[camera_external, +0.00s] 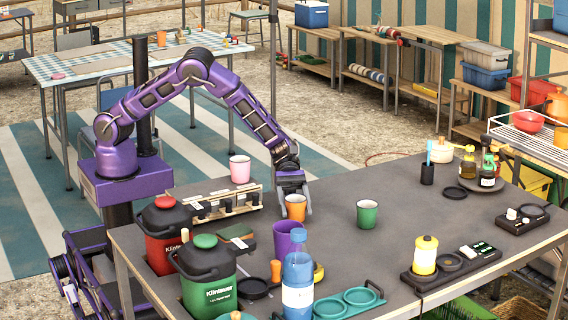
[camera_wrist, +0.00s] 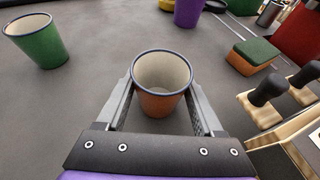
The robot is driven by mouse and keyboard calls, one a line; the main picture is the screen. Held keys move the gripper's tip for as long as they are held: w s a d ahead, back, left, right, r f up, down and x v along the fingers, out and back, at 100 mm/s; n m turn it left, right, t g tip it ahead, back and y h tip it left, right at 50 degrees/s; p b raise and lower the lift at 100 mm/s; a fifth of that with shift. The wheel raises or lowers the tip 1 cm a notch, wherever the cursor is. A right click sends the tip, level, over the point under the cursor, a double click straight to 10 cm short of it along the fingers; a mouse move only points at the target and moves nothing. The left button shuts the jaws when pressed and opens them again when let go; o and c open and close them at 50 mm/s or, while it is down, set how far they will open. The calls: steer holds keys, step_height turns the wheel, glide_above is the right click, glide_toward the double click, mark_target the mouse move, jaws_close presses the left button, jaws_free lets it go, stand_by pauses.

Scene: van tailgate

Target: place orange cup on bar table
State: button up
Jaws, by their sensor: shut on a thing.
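The orange cup (camera_external: 295,208) stands upright on or just above the grey table (camera_external: 340,262), near its far edge. My gripper (camera_external: 293,196) comes down on it from above. In the wrist view the orange cup (camera_wrist: 162,84) sits between the two fingers of my gripper (camera_wrist: 163,92), which are shut on its sides. The cup's white inside and dark rim face the wrist camera and it looks empty. I cannot tell whether its base touches the table.
A green cup (camera_external: 367,214) stands right of the orange cup. A pink cup (camera_external: 240,169) and a wooden rack (camera_external: 226,203) are on the left. A purple cup (camera_external: 288,238), a blue bottle (camera_external: 298,283) and two canisters (camera_external: 208,275) stand nearer. The table's middle right is clear.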

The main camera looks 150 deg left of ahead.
steer(key=o, duration=1.4)
steer(key=shift+r, duration=0.1)
steer(key=shift+r+p, duration=0.2)
steer(key=shift+p, duration=0.2)
steer(key=v, duration=1.2)
steer(key=shift+f+p, duration=0.1)
steer(key=shift+p, duration=0.25)
steer(key=shift+w, duration=0.1)
